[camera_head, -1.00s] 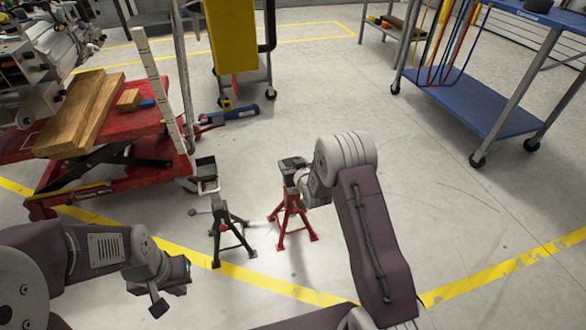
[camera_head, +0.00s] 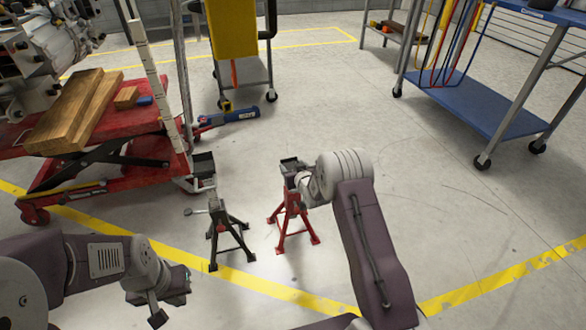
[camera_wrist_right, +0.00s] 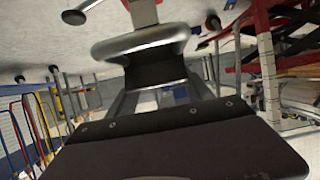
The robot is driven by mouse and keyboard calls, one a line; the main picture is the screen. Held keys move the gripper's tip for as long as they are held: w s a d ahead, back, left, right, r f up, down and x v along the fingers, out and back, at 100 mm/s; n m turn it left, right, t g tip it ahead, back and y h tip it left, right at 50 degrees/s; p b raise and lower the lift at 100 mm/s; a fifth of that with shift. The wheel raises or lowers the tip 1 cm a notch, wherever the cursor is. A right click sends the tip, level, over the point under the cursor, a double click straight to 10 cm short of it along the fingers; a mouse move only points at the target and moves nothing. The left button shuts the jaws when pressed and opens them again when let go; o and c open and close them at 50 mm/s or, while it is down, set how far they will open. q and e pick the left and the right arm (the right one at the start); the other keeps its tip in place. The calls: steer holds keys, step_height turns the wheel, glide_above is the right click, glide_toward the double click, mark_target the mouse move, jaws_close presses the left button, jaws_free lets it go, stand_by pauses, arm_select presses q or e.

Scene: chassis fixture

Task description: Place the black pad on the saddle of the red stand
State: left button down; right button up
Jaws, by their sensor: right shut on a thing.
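The red stand (camera_head: 292,222) stands on the floor near the middle of the head view, and its top lies beside my right gripper (camera_head: 291,173). In the right wrist view, which looks upside down, its silvery curved saddle (camera_wrist_right: 140,42) is close in front of my right gripper (camera_wrist_right: 160,95). The black pad (camera_wrist_right: 155,70) is between the gripper's fingers, right by the saddle; I cannot tell whether it touches. The gripper is shut on the pad. My left gripper (camera_head: 176,287) hangs at the lower left, away from the stands; its jaw opening is not clear.
A dark stand (camera_head: 229,232) stands just left of the red one. A red lift table (camera_head: 125,125) with wood blocks is at the left. A blue-shelved cart (camera_head: 480,105) is at the right. The floor between is open.

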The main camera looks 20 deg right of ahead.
steer(key=o, duration=1.4)
steer(key=shift+r, duration=0.1)
